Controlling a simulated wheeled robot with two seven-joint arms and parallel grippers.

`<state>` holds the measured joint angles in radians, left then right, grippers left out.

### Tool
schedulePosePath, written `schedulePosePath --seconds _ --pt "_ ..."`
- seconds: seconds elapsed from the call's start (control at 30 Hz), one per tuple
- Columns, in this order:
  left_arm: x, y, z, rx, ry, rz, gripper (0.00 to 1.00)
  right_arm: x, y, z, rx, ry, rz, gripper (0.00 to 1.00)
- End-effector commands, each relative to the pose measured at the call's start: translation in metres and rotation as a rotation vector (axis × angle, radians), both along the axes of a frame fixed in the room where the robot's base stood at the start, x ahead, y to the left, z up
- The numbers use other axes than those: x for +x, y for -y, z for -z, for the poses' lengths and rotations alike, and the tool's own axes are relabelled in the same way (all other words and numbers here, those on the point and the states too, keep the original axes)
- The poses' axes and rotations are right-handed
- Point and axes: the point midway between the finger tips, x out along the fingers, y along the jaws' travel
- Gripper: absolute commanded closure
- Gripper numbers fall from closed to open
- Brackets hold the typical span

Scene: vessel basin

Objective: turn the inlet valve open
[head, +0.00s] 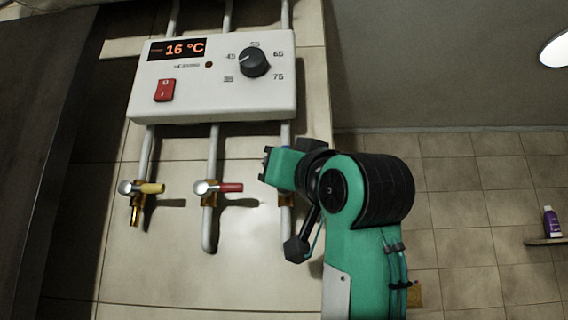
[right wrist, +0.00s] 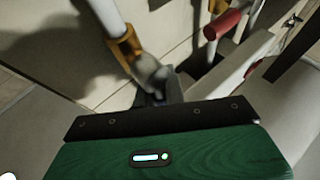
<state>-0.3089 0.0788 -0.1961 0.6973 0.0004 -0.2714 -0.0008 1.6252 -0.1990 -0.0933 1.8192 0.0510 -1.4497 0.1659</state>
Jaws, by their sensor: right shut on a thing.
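The inlet valve is on the right-hand pipe under the heater. In the head view my right gripper hides its handle, and only a brass fitting (head: 286,200) shows below. In the right wrist view the valve's brass collar (right wrist: 124,46) and grey metal body (right wrist: 150,72) lie just ahead of the jaws. My right gripper (head: 268,166) is at this valve, shut on its handle, which is mostly hidden between the fingers (right wrist: 165,90). I cannot tell the handle's angle. My left gripper is not in view.
The white heater (head: 205,100) with a 16 °C display, red switch (head: 164,90) and dark knob (head: 255,62) hangs above. A red-handled valve (head: 222,187) is close on the left, with a yellow-handled valve (head: 145,188) farther left. A purple bottle (head: 551,222) stands on a shelf at right.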

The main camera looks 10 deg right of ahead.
Motion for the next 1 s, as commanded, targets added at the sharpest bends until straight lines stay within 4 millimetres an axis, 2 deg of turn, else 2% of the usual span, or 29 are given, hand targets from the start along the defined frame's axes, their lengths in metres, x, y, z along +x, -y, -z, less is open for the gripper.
schedulePosePath --seconds 0.3,0.67,0.7,0.77,1.0 --pt "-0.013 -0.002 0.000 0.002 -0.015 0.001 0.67 0.000 -0.002 0.000 -0.052 -0.015 0.001 1.00" --pt "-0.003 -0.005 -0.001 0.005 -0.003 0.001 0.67 0.001 -0.002 0.000 -0.053 -0.015 0.001 1.00" --pt "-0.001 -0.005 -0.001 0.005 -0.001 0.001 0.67 0.001 -0.002 0.000 -0.053 -0.015 0.001 0.81" --pt "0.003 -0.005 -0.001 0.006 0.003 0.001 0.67 0.001 -0.002 0.000 -0.053 -0.015 0.001 0.69" --pt "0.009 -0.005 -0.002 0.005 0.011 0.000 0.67 0.001 -0.002 0.000 -0.052 -0.015 0.000 0.67"
